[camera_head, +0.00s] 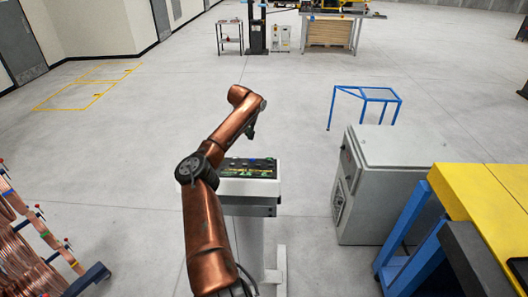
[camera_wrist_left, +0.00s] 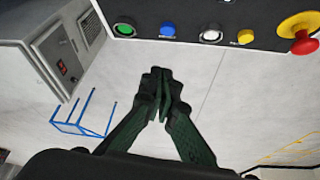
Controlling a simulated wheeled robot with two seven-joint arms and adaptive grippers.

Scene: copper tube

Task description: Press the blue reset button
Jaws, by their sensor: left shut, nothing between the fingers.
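The blue button (camera_wrist_left: 167,31) sits on the black face of a control panel at the top of the left wrist view. It lies between a green button (camera_wrist_left: 125,29) and a pale, silver-ringed button (camera_wrist_left: 210,35). In the head view the panel (camera_head: 236,187) tops a grey pedestal, and its single buttons are too small to tell apart surely. My left gripper (camera_head: 251,131) is beyond the panel's far edge in the head view. In the left wrist view it (camera_wrist_left: 162,84) is shut and empty, its tips apart from the blue button in the picture. My right gripper is not in view.
A yellow button (camera_wrist_left: 246,36) and a red emergency knob (camera_wrist_left: 303,44) share the panel. A grey cabinet (camera_head: 385,190) and a yellow-topped table (camera_head: 490,200) stand to the right. A copper coil rack (camera_head: 35,250) is at lower left. Open floor lies beyond the panel.

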